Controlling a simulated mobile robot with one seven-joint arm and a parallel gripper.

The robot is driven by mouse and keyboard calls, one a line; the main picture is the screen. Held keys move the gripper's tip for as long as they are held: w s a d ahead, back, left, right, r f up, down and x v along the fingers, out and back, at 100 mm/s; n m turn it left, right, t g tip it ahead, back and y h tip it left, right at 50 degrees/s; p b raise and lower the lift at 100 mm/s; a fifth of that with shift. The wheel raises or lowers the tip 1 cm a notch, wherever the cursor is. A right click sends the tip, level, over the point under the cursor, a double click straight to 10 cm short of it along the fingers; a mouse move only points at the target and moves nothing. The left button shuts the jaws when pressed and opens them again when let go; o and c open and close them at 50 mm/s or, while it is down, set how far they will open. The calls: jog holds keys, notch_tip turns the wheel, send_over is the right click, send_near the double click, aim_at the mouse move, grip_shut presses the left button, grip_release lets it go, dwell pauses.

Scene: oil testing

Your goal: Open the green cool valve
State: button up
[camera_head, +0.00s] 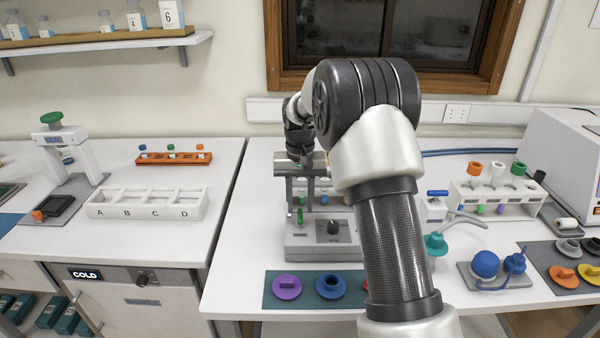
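A grey and white bench device (300,243) stands on the middle bench, with a black dial on its front. A small upright green lever or valve (300,217) rises at its left front; its label is too small to read. A blue knob (323,199) shows further back on the right. My gripper (300,197) points down just above and behind the green lever. Its two fingers look apart, with nothing seen held between them. I cannot tell whether they touch the device. My arm hides the device's right side.
A teal mat (273,302) with purple and blue caps lies in front of the device. At right are a white rack (500,197) with coloured caps and a blue bulb with tubing (485,264). At left, past a bench gap, stands a white A-D tray (147,205).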

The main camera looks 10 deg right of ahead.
aim_at(300, 214)
notch_tip(300, 214, up, 15)
jog(key=shift+r+p, duration=0.2)
jog(key=shift+p, duration=0.15)
jog(key=shift+s, duration=0.1)
jog(key=s+r+t, duration=0.3)
jog(key=s+r, duration=0.6)
jog(key=s, duration=0.6)
jog(key=s+f+n+t, duration=0.1)
jog(key=s+f, duration=0.1)
jog(key=s, duration=0.7)
jog(key=s+f+n+t+p, duration=0.1)
jog(key=s+f, duration=0.1)
jog(key=s, duration=0.7)
jog(key=shift+f+t+p, duration=0.3)
